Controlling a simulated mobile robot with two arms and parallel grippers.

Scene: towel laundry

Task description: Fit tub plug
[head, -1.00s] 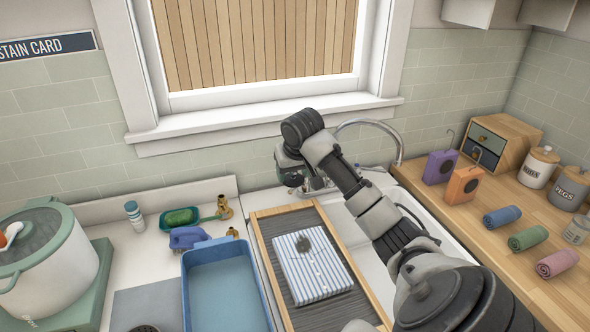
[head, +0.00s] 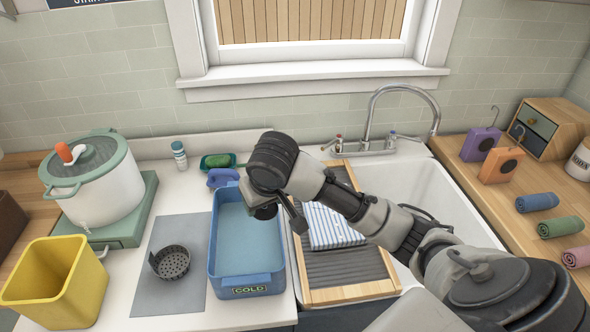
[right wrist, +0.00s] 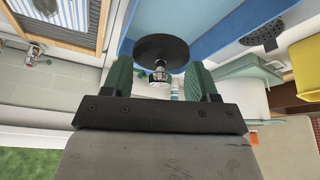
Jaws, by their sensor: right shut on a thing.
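The plug (right wrist: 160,50) is a black disc with a metal knob, seen in the right wrist view. My right gripper (right wrist: 160,78) is shut on it by the knob, between its green fingers. In the head view my right gripper (head: 264,212) is over the blue tub (head: 250,284), which is marked COLD; the plug is hidden there behind my wrist. Blue tub walls also show in the right wrist view (right wrist: 225,25), behind the plug. I cannot see a drain hole in the tub. My left gripper is not in view.
A wooden-framed washboard (head: 350,293) with a striped cloth (head: 330,228) lies right of the tub, over the sink (head: 440,205). A grey mat (head: 180,297) with a strainer (head: 170,262), a yellow bin (head: 50,285) and a white pot (head: 95,185) are to the left.

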